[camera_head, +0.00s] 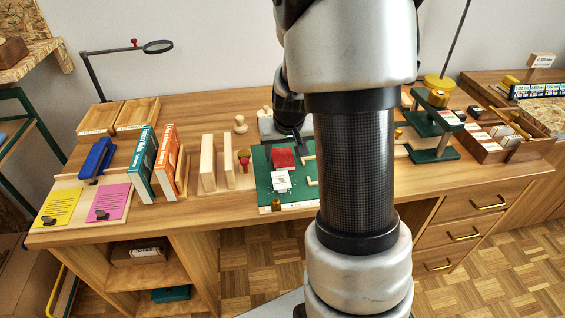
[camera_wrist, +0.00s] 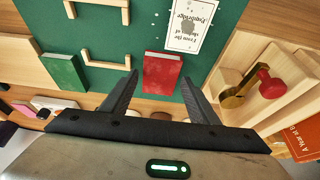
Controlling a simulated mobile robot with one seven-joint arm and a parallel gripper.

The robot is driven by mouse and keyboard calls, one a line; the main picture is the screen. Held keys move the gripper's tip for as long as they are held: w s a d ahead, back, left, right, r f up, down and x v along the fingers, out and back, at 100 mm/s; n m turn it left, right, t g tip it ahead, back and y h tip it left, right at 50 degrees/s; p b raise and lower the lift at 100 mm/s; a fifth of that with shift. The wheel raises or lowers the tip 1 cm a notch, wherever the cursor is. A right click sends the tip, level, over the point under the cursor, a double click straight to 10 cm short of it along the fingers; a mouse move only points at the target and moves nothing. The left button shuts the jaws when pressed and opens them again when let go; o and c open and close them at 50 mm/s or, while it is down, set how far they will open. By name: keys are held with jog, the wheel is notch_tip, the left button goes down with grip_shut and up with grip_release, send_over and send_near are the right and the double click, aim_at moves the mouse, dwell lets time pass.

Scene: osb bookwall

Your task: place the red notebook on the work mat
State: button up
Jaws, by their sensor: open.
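The red notebook (camera_head: 283,158) lies on the green work mat (camera_head: 266,182), toward its back edge, near a printed white card. In the wrist view the red notebook (camera_wrist: 162,72) rests on the green mat (camera_wrist: 135,18), with its cover and one long side showing. My gripper (camera_wrist: 159,80) is open, and its two dark fingers point toward the notebook from either side in the picture. I see a gap between each finger and the notebook. In the head view my gripper (camera_head: 303,146) is small and partly hidden beside my arm, just behind the notebook.
The white card (camera_wrist: 190,24) and wooden corner brackets (camera_wrist: 106,58) are on the mat. A green book (camera_wrist: 66,73) lies left in the wrist view. A wooden holder with a red knob (camera_wrist: 271,84) stands right. Upright books (camera_head: 143,163) stand left of the mat.

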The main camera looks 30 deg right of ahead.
jog(key=shift+w+d+f, duration=0.1)
jog(key=shift+w+f, duration=0.15)
jog(key=shift+f, duration=0.4)
jog(key=c, duration=0.9)
jog(key=shift+r, duration=0.15)
